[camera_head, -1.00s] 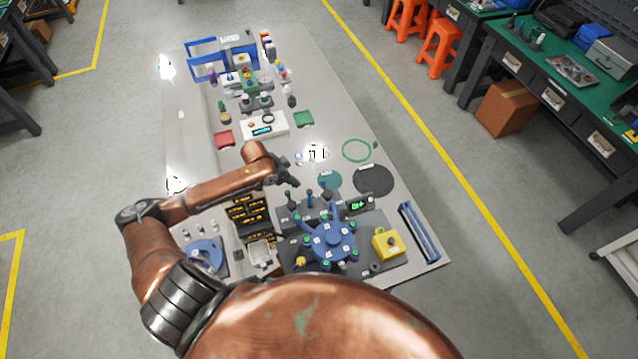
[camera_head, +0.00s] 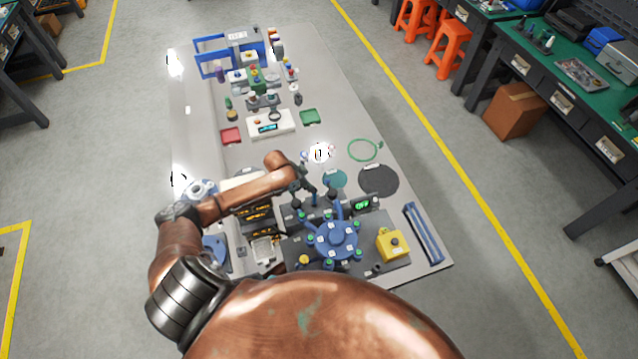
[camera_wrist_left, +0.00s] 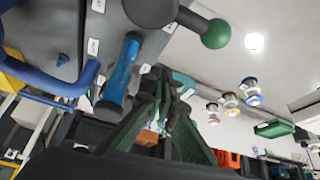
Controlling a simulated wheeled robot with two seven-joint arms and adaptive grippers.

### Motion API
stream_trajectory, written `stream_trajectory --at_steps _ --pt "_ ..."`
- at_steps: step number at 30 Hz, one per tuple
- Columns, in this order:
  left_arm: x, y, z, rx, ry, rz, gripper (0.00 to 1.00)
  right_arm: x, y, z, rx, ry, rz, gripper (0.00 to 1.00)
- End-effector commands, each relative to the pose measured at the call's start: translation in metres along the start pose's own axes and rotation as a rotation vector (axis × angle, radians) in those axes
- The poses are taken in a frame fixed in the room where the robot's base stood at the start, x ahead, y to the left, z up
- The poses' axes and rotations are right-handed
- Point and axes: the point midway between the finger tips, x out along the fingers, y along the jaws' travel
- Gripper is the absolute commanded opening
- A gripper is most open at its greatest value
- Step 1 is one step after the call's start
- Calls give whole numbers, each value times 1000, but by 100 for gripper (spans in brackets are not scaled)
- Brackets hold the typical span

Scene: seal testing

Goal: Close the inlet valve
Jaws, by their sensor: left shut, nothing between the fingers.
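The test rig has a blue round vessel (camera_head: 337,239) on a dark grey plate. Small valve levers stand along its far edge, and I cannot read which one is labelled inlet. In the left wrist view, a blue-handled lever (camera_wrist_left: 122,70) and a lever with a green ball end (camera_wrist_left: 215,34) stick out from the grey panel (camera_wrist_left: 75,25). My left gripper (camera_head: 313,193) is by the far edge of the rig. In the wrist view its fingers (camera_wrist_left: 160,98) are shut and empty, just beside the blue handle; contact cannot be told. My right gripper is out of view.
A yellow box (camera_head: 390,244) and a green-lit display (camera_head: 363,204) sit on the rig. A blue rail part (camera_head: 422,234) lies to the right. A teal disc (camera_head: 334,179), black disc (camera_head: 378,180) and green ring (camera_head: 364,150) lie behind on the table.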

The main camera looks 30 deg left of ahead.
Motion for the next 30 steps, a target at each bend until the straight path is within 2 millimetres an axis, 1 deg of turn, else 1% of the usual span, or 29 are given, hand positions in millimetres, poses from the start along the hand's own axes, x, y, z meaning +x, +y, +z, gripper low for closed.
stream_trajectory --at_steps 1,3,6,9,13,23,26,30 --pt "10 0 -1 -1 0 0 0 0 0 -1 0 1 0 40" --pt "10 0 -15 2 4 -2 0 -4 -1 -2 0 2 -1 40" --pt "14 0 -27 2 2 -1 0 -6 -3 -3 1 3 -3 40" --pt "16 0 -34 1 1 -1 0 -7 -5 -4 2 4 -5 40" --pt "18 -1 -38 1 0 -2 0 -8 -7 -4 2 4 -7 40" --pt "19 0 -38 1 0 -1 0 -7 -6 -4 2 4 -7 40" --pt "20 0 -40 9 0 3 0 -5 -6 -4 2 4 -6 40" --pt "26 5 -50 49 1 22 0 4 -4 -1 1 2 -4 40"
